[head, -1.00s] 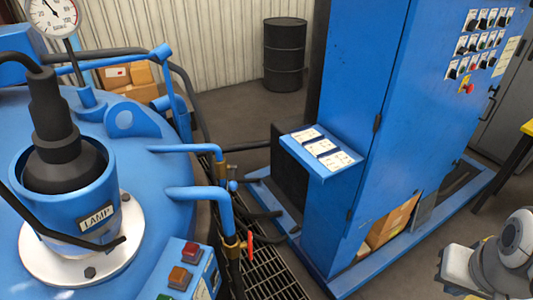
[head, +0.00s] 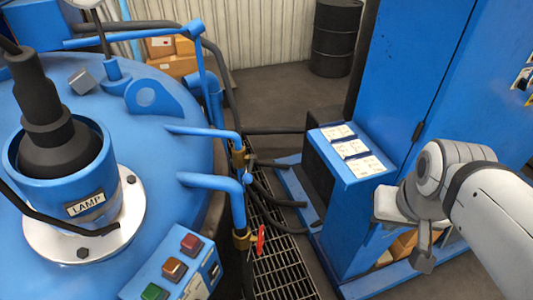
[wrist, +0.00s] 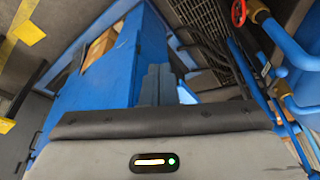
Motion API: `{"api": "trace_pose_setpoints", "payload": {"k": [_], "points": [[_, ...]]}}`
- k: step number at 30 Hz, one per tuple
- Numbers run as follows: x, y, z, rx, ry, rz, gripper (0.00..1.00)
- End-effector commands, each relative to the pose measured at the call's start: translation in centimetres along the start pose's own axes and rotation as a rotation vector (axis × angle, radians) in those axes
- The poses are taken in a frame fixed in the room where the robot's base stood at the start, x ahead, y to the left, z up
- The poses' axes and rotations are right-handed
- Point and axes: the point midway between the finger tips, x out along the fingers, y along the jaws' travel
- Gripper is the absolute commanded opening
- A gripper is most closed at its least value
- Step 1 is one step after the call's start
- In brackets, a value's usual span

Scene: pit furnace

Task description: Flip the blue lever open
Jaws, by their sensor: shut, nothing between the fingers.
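Two blue pipes come off the tank and turn down into brass valves in the head view. The farther brass valve (head: 239,158) has a small blue lever (head: 247,178) beside it; its exact angle is too small to tell. The nearer brass valve (head: 242,239) carries a red lever (head: 261,238). In the wrist view my gripper (wrist: 158,68) has its fingers together and empty, with the blue cabinet beyond. The valves show at that view's upper right, apart from the fingers, with the red handle (wrist: 239,12) clearest. In the head view my arm is at the right, well away from the valves.
The blue tank (head: 165,110) with its lamp fitting fills the left. A button box (head: 180,268) stands near the closer valve. Floor grating (head: 283,268) and dark hoses lie between the tank and the blue cabinet (head: 415,60). A black drum (head: 336,40) stands behind.

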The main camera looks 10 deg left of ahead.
Motion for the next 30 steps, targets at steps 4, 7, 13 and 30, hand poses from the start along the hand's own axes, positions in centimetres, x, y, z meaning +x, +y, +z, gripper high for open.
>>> {"api": "trace_pose_setpoints", "payload": {"k": [4, 7, 13, 30], "points": [[0.6, -0.3, 0.0, 0.013, -0.012, -0.015, 0.00], [2.5, -2.6, 0.0, 0.073, -0.058, -0.073, 0.00], [9.6, -9.2, -1.4, 0.346, -0.266, -0.351, 0.00], [23.6, -21.0, -13.8, 1.113, -0.720, -1.040, 0.00]]}}
